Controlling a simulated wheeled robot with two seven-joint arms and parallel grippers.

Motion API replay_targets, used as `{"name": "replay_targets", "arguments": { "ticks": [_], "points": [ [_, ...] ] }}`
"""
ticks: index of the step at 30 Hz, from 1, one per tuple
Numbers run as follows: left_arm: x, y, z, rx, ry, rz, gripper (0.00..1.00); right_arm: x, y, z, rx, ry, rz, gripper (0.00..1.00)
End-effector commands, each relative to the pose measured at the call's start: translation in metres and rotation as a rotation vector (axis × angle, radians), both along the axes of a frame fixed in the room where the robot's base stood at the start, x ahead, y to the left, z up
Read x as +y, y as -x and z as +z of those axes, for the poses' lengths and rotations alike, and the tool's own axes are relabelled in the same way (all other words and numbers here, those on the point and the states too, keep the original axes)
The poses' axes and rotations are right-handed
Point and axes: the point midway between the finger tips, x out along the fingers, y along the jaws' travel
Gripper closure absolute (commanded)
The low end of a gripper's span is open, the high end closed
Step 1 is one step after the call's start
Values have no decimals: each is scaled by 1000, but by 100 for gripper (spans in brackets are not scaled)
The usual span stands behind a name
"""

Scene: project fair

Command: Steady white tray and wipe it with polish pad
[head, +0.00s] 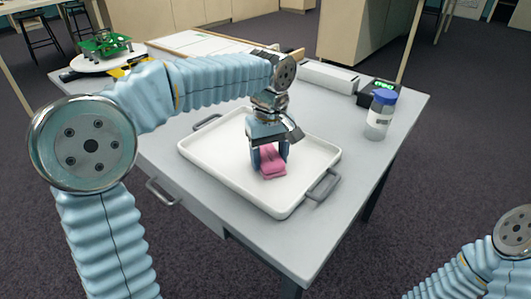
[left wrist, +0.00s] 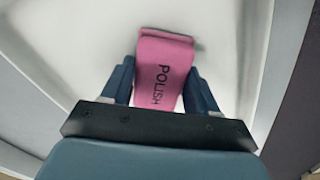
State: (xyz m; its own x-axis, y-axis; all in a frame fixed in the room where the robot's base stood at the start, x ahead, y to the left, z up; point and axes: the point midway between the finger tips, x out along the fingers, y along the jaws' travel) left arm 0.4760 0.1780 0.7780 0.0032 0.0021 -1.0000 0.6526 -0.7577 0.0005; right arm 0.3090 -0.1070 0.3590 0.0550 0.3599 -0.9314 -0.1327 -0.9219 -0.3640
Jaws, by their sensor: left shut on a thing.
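The white tray (head: 222,157) with grey handles lies on the grey table. The pink polish pad (head: 272,171) is inside the tray, near its middle. My left gripper (head: 270,162) points down over the tray and is shut on the pad. In the left wrist view the pad (left wrist: 163,75), marked POLISH, sits between the two blue fingers (left wrist: 160,88), with the white tray floor (left wrist: 80,45) behind it. Whether the pad touches the tray floor is hard to tell. Of my right arm only a part shows at the lower right; its gripper is out of view.
A long white box (head: 328,76) lies at the back. A green model (head: 105,45) stands at the back left. The table's right side (head: 345,205) is clear.

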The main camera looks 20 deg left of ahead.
Motion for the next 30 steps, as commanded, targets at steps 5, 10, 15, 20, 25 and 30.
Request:
{"name": "replay_targets", "arguments": {
  "ticks": [5,10,15,20,25,30],
  "points": [
    [11,-4,-1,0,0,3,65,0,0,0,0,0,0,100],
    [26,-9,-3,0,0,3,65,0,0,0,0,0,0,100],
    [32,-11,-4,2,-1,2,65,0,0,0,0,0,0,100],
    [43,-15,-4,2,-2,3,65,0,0,-1,0,0,0,100],
    [58,-19,-3,3,-2,4,65,0,0,-1,0,0,0,100],
    [60,-20,-2,3,-2,1,65,0,0,-1,0,0,0,100]
  ]
}}
